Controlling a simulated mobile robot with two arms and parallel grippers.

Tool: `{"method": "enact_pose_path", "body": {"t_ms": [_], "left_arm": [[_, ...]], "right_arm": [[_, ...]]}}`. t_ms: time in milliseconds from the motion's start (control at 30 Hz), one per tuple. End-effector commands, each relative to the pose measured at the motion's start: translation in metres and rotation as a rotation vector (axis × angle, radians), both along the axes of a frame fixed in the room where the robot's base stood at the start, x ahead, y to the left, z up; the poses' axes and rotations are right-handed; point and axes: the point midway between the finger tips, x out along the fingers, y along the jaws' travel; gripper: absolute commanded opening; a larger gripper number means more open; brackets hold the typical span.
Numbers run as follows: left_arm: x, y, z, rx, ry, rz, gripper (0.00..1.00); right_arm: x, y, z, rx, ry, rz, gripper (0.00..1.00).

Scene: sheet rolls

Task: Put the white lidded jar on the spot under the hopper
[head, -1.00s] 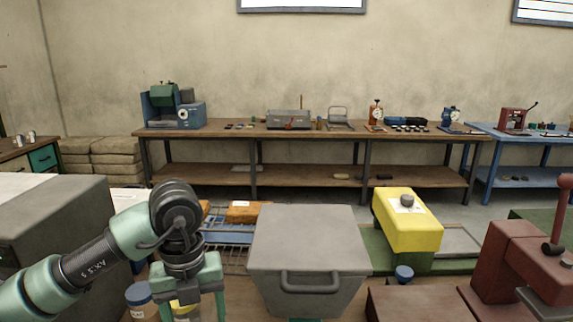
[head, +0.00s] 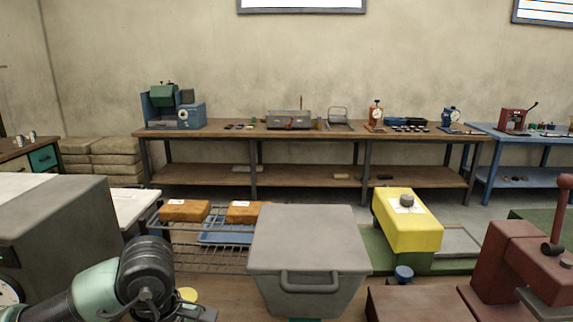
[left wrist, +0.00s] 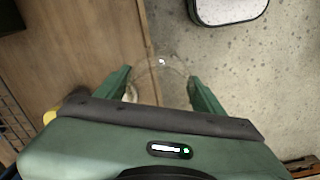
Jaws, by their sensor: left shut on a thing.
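My left gripper (left wrist: 162,92) shows in the left wrist view with its green fingers apart around a clear round thing (left wrist: 161,61) with a small pale knob. Its outline is faint, and I cannot tell whether it is the white lidded jar. In the head view my left arm comes in at the bottom left, and its gripper is hardly visible. A grey tapered bin (head: 308,240) with a front handle stands at the bottom centre and looks like the hopper. My right gripper is in no view.
A yellow lid (head: 188,294) shows beside my left arm. A wire rack (head: 200,255) with orange blocks stands behind it. A grey cabinet (head: 60,235) is at left, a yellow box (head: 407,222) and a red press (head: 525,260) at right. A pale-topped block (left wrist: 225,10) is at the wrist view's top.

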Motion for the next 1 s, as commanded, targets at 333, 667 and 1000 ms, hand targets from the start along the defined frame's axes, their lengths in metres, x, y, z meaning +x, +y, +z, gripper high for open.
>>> {"method": "enact_pose_path", "body": {"t_ms": [333, 667, 1000], "left_arm": [[-0.029, 0.006, -0.014, 0.002, 0.007, -0.770, 0.13], [-0.043, 0.009, -0.020, 0.002, 0.008, -1.167, 0.13], [-0.044, 0.002, -0.020, 0.000, 0.010, -1.186, 0.13]], "right_arm": [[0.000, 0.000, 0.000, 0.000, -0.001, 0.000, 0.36], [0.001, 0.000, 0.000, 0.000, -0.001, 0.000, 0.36], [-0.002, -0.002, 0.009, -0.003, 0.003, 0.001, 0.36]]}}
